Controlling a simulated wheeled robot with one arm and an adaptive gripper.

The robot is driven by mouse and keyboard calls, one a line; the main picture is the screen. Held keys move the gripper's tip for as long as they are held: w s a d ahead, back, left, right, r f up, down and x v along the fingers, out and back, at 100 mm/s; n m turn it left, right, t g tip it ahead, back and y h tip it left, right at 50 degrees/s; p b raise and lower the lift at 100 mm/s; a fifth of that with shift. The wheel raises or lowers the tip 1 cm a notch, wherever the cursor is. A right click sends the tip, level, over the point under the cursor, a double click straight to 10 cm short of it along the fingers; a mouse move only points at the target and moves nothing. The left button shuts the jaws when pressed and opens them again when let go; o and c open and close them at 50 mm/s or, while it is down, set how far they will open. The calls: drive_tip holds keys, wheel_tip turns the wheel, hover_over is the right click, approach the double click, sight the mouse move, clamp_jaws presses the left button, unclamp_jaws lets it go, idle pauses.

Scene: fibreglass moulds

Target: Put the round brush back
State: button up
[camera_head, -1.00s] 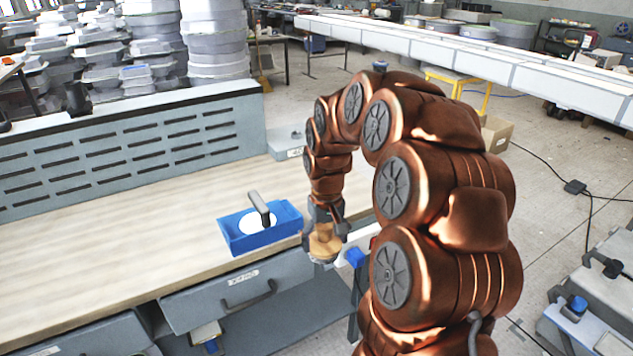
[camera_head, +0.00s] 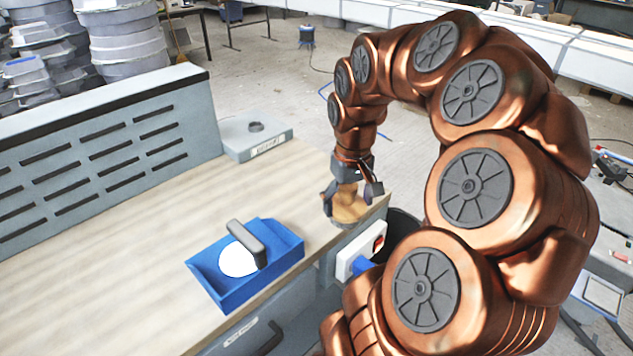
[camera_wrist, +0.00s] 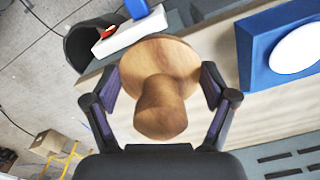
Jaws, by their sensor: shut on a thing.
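The round brush (camera_head: 347,207) has a wooden knob and a round wooden base. My gripper (camera_head: 351,196) is shut on it near the right end of the workbench. In the wrist view the wooden brush (camera_wrist: 162,90) sits between the two dark fingers of my gripper (camera_wrist: 160,92), its knob toward the camera. Its bristles are hidden. In the head view I cannot tell whether its underside touches the bench top (camera_head: 110,240).
A blue tray (camera_head: 285,245) with a white disc and a dark-handled tool stands left of the brush. A grey box (camera_head: 250,140) is behind it. A white power strip (camera_head: 358,252) is on the bench's end. A dark bin (camera_wrist: 82,45) stands beyond the bench edge.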

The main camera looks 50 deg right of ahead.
drive_tip(key=w+d+p, duration=0.1)
drive_tip(key=w+d, duration=0.1)
drive_tip(key=w, duration=0.2)
drive_tip(key=w+d+f+p, duration=0.1)
drive_tip(key=w, duration=0.3)
drive_tip(key=w+d+p, duration=0.1)
drive_tip(key=w+d, duration=0.1)
drive_tip(key=w, duration=0.2)
drive_tip(key=shift+w+d+f+p, duration=0.2)
drive_tip(key=shift+d+p, duration=0.1)
drive_tip(key=shift+p, duration=0.1)
drive_tip(key=shift+w+d+f, duration=0.1)
drive_tip(key=shift+w, duration=0.05)
drive_tip(key=shift+f+p, duration=0.85)
drive_tip(key=shift+f, duration=0.75)
drive_tip(key=shift+f, duration=0.2)
drive_tip(key=o, duration=1.2)
drive_tip(key=shift+c, duration=0.2)
